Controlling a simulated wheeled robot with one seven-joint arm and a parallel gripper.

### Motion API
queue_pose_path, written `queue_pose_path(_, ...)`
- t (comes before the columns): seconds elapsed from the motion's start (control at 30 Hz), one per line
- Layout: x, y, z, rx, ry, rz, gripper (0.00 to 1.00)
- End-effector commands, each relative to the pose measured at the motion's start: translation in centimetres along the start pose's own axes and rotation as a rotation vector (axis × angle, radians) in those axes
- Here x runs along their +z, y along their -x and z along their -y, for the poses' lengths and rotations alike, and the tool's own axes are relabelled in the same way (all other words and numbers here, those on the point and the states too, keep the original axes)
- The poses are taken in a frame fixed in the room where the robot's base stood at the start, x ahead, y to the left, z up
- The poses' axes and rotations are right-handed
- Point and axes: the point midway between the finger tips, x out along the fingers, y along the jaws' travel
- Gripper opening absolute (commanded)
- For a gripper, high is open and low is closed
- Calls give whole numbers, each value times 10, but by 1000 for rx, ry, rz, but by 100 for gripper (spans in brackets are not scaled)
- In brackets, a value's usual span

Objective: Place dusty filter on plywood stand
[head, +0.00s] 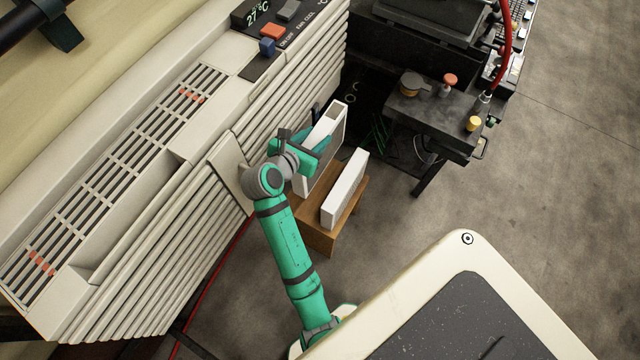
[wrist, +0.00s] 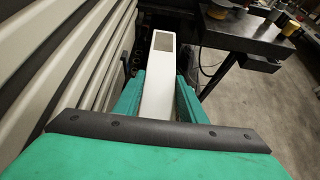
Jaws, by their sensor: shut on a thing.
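My gripper (head: 316,148) is shut on a filter (head: 328,122) with a white frame and a greyish side face. In the wrist view, the filter (wrist: 159,62) stands up between the two green fingers (wrist: 160,100), with a dark slot near its far end. The held filter is upright at the back left of the plywood stand (head: 318,238). I cannot tell whether its bottom touches the stand. A second white filter (head: 345,188) stands on its edge on the stand, to the right of the held one with a gap between them.
A large beige air conditioner (head: 150,210) with ribbed panels is close on the left of my gripper. A dark workbench (head: 430,120) with small pots and knobs stands to the right. A red cable (head: 215,285) runs along the floor. Open concrete floor lies at the right.

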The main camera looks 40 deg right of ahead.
Motion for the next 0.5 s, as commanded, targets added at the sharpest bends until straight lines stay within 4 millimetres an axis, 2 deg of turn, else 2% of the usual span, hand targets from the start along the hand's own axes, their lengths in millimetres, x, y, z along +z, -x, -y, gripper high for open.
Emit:
queue_pose_path(0.2,-39,-24,6,-8,0,0,0)
queue_pose_path(0.5,-80,-42,7,-1,3,0,0)
